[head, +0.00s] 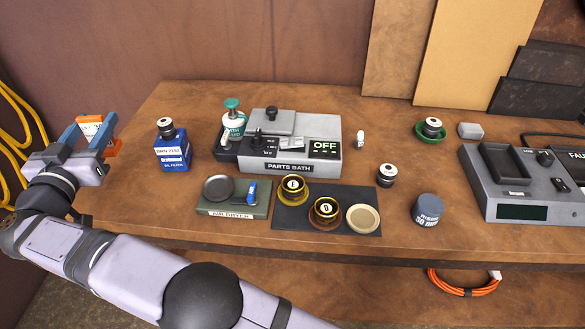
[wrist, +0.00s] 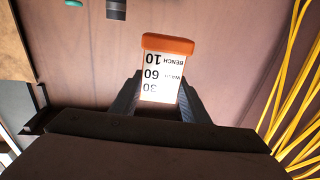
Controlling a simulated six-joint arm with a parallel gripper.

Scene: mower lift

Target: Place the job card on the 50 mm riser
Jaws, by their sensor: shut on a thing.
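The job card (head: 91,127) is white with an orange edge and is held in the air at the far left, beyond the table's left end. In the wrist view the card (wrist: 164,73) shows upside-down print, with "BENCH 10" readable beside its orange edge. My gripper (head: 93,132) is shut on it, one finger on each side; the gripper (wrist: 160,92) also shows in the wrist view. The 50 mm riser (head: 427,210) is a short blue-grey cylinder at the table's front right, with nothing on top. My gripper is far to its left.
A small jar (head: 386,176) stands behind the riser. A grey console (head: 515,211) is right of it.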

